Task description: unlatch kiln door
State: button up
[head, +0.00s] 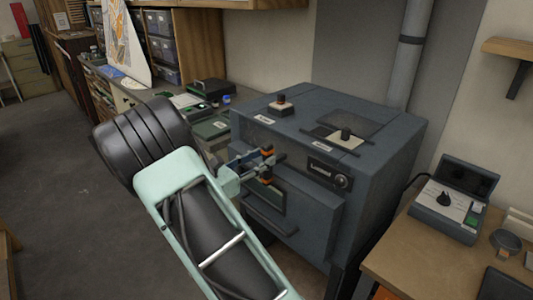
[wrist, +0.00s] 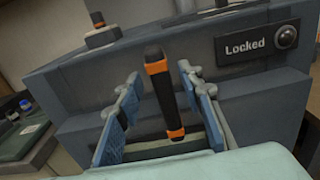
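The kiln (head: 375,165) is a blue-grey metal box standing against the wall. Its latch handle, a black bar with orange bands, shows in the wrist view (wrist: 163,95), upright and slightly tilted. In the head view an orange end of the handle (head: 267,151) shows beside my fingers; its middle is largely hidden. My gripper (head: 262,167) is at the kiln front. In the wrist view its blue-padded fingers (wrist: 160,88) stand open on both sides of the handle, with gaps visible at each side. A plate on the kiln reads "Locked" (wrist: 258,46).
Two knobbed plugs, one at the left (head: 281,105) and one at the right (head: 345,135), sit on the kiln top. A wooden table (head: 410,260) with a control box (head: 455,205) stands at the right. Shelving and a bench line the back left. The floor (head: 60,200) at left is clear.

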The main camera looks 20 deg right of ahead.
jog(key=shift+x, duration=1.4)
jog(key=shift+c, duration=0.7)
grip_shut()
